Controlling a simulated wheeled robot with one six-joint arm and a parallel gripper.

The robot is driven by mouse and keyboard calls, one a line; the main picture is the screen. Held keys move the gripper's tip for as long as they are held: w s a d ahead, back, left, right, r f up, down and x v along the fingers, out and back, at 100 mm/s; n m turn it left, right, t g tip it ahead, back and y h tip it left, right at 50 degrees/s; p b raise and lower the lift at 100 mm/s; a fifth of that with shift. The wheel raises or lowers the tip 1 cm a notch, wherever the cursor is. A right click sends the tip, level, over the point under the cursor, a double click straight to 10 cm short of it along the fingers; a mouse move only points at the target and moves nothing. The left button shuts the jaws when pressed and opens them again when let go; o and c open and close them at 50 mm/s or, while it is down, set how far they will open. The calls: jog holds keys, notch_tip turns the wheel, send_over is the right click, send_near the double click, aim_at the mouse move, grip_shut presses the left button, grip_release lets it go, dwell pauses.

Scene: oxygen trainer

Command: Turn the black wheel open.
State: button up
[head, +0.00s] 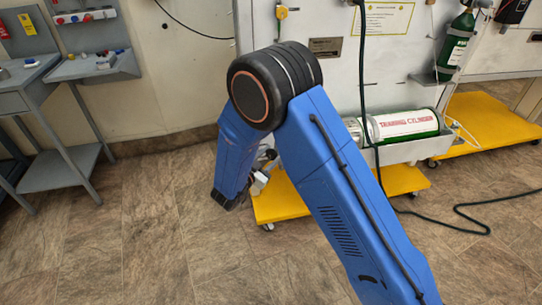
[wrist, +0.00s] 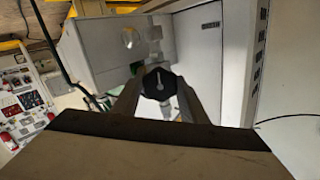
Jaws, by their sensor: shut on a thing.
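The black wheel (wrist: 158,83) is a small dark knob with a pale pointer mark on its face, seen near the middle of the wrist view. My gripper (wrist: 159,92) has one finger on each side of it and is shut on it. In the head view the wheel is hidden behind my blue arm, and only a bit of my gripper (head: 262,182) shows. A white and green training cylinder (head: 405,124) lies in a grey holder on the right of the head view.
Yellow wheeled bases (head: 400,180) stand on the floor under the white panel (head: 335,75). A dark green hose (head: 364,80) hangs down and trails right across the floor. A grey workbench (head: 60,75) stands at left. Floor at lower left is clear.

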jog(key=shift+n, duration=0.4)
jog(key=o, duration=1)
jog(key=shift+o, duration=0.2)
jog(key=v, duration=1.7)
jog(key=shift+s+a, duration=0.15)
